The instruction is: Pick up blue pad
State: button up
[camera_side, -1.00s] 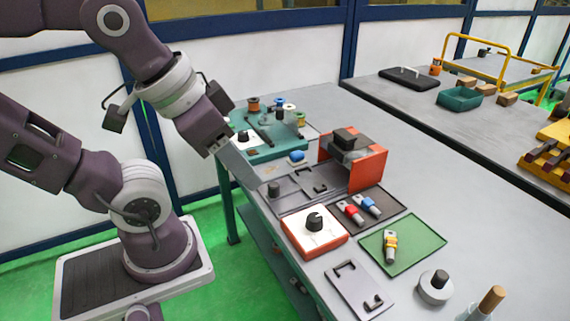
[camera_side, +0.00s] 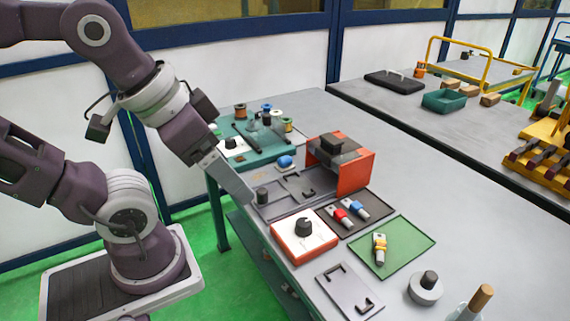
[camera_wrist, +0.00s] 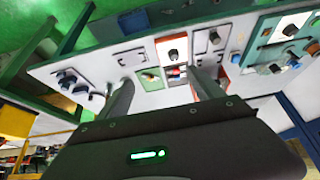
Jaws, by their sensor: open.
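A small blue block (camera_side: 286,161), which looks like the blue pad, sits on the grey table between the teal board and the orange-red bracket in the side view. A blue piece near the teal board in the wrist view (camera_wrist: 275,68) may be the same one. Another blue-bodied part (camera_side: 352,207) lies beside a red one on the dark tray. My gripper (camera_side: 248,196) is to the left of the blue block, above the table's near edge, and looks empty. In the wrist view my gripper (camera_wrist: 160,82) has its two fingers apart with nothing held between them.
The orange-red bracket (camera_side: 357,177) stands right of the blue block. The teal board (camera_side: 262,150) with spools is behind it. A grey plate with a dark peg (camera_side: 262,194) lies near my gripper. A white-topped box with a knob (camera_side: 303,240) is nearer.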

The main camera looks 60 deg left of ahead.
jog(key=w+a+r+n+g, duration=0.1)
jog(key=w+a+r+n, duration=0.2)
jog(key=w, duration=0.5)
jog(key=n+g, duration=0.5)
jog(key=n, duration=1.1)
send_over(285, 157)
jog(key=f, duration=2.2)
jog(key=shift+s+a, duration=0.15)
jog(key=shift+s, duration=0.2)
jog(key=f, duration=0.7)
jog(key=shift+w+d, duration=0.2)
jog(key=shift+w, duration=0.05)
jog(key=c, duration=1.5)
jog(key=shift+o, duration=0.2)
notch_tip(285, 157, up, 10)
jog(key=shift+r, duration=0.1)
